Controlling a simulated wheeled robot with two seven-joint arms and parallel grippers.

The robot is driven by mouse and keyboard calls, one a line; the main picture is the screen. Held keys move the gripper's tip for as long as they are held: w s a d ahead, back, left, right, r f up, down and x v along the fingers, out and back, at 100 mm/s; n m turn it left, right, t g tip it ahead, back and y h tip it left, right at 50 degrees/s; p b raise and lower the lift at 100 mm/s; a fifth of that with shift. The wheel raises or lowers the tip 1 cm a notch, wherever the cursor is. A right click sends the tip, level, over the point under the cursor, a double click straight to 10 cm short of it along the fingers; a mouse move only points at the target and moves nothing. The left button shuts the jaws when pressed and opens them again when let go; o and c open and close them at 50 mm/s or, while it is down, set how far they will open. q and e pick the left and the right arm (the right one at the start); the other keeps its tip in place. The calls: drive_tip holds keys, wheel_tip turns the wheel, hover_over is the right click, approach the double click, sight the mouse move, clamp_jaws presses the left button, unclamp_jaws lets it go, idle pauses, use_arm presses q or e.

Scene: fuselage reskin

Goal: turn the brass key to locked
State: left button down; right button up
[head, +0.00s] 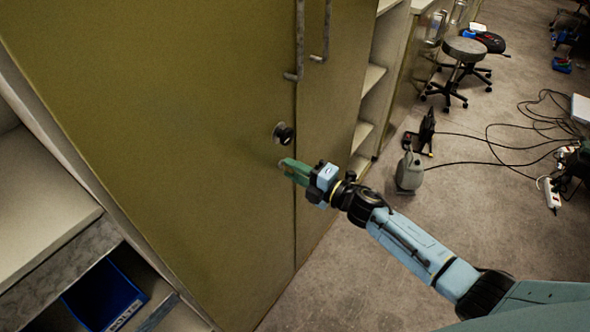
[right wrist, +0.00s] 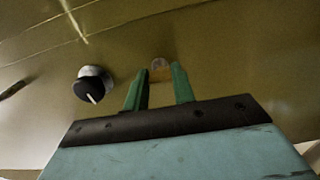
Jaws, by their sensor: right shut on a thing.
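The brass key (right wrist: 160,68) shows in the right wrist view as a small brownish rounded piece against the olive cabinet door. It sits between the tips of my right gripper's green fingers (right wrist: 160,82), which are shut on it. In the head view my right gripper (head: 286,168) reaches the door from the lower right, and its fingers mostly hide the key. The key's exact angle and any lock marks are too small to tell. My left gripper is in neither view.
A black knob (head: 284,135) on a pale round base is on the door just above my gripper; it also shows in the right wrist view (right wrist: 91,87). Long door handles (head: 299,45) hang above. A blue bin (head: 104,296) sits at lower left. The floor at right holds a stool (head: 464,50) and cables.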

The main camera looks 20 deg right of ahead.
drive_tip(key=o, duration=1)
drive_tip(key=v, duration=1.3)
drive_tip(key=shift+s+d, duration=0.1)
drive_tip(key=shift+s, duration=0.05)
